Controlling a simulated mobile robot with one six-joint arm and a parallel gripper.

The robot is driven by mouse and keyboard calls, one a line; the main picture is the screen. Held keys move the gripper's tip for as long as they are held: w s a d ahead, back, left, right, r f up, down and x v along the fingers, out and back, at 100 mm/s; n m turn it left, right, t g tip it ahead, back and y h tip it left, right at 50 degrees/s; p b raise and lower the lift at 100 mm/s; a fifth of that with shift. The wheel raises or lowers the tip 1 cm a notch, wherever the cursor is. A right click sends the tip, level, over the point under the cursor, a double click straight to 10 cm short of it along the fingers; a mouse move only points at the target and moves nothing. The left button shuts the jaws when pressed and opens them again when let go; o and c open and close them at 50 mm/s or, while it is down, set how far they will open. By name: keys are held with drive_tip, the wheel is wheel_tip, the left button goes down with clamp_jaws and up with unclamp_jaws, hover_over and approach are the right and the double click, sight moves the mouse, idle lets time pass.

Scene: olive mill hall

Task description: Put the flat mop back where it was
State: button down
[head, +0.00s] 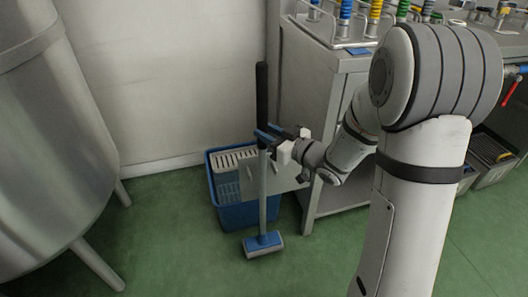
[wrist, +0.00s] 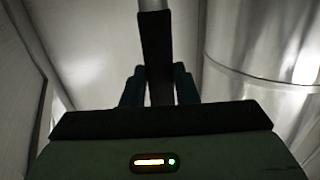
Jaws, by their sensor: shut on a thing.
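The flat mop (head: 263,185) stands nearly upright in the head view, with a black grip on top, a grey pole and a blue and grey head at the bottom. In the wrist view the handle (wrist: 156,50) runs between the two dark blue fingers of my gripper (wrist: 159,88). The mop head is over the green floor in front of a blue bucket (head: 240,217); I cannot tell whether it touches the floor.
The bucket, with a light grey slotted insert (head: 234,157), stands by the wall, left of a steel cabinet (head: 318,105). A large metal tank (head: 50,140) on legs stands at the left. Green floor (head: 165,235) is clear between tank and bucket.

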drive_tip(key=shift+f+b, duration=0.8)
drive_tip(key=shift+f, duration=1.05)
drive_tip(key=shift+f, duration=0.2)
drive_tip(key=c, duration=1.1)
unclamp_jaws()
drive_tip(key=shift+c, duration=0.2)
